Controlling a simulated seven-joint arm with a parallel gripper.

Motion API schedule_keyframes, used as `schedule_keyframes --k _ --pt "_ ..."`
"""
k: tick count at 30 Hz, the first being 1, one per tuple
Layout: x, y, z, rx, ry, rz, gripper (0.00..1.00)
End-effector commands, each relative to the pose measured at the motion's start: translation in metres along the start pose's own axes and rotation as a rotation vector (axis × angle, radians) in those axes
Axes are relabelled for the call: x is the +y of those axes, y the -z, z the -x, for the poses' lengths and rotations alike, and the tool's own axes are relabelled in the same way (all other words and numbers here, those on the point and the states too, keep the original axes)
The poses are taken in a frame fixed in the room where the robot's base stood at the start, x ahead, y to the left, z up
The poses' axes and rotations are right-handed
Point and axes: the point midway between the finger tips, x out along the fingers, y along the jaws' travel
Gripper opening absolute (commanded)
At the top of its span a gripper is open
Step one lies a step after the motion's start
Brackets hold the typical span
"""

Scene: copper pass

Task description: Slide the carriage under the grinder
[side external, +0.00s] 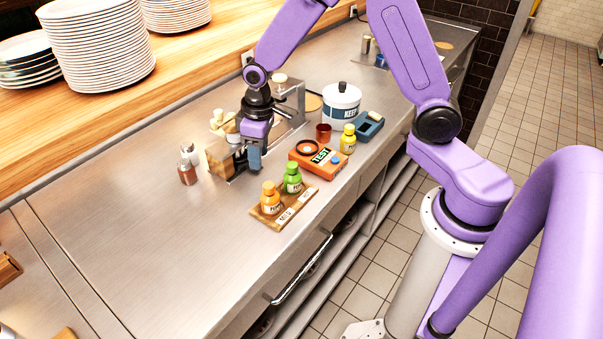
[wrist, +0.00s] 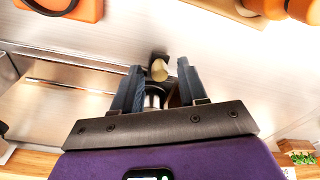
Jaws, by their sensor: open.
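My gripper (side external: 254,160) is lowered over the counter, in front of a metal machine (side external: 290,108) that looks like the grinder. In the wrist view my gripper (wrist: 158,68) has its two blue fingers apart. A pale rounded knob (wrist: 158,72) with a dark base shows between them; I cannot tell whether either finger touches it. A wood-faced block (side external: 219,161) sits low beside my gripper on the left, at the machine's near end. It may be part of the carriage, but my gripper and wrist hide much of this area.
A salt shaker (side external: 188,153) and a copper-coloured shaker (side external: 187,173) stand to the left. An orange tester (side external: 319,158), a wooden board (side external: 287,212) with bottles and a white tub (side external: 341,104) lie to the right. The counter's near left is clear.

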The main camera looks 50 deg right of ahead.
Motion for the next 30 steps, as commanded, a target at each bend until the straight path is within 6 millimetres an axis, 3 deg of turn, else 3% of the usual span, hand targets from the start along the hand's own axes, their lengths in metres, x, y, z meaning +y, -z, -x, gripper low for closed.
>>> schedule_keyframes --k 16,30 --pt "0.001 0.005 0.038 0.009 -0.001 -0.002 0.43" --pt "-0.002 0.003 0.043 0.004 0.0 0.005 0.43"
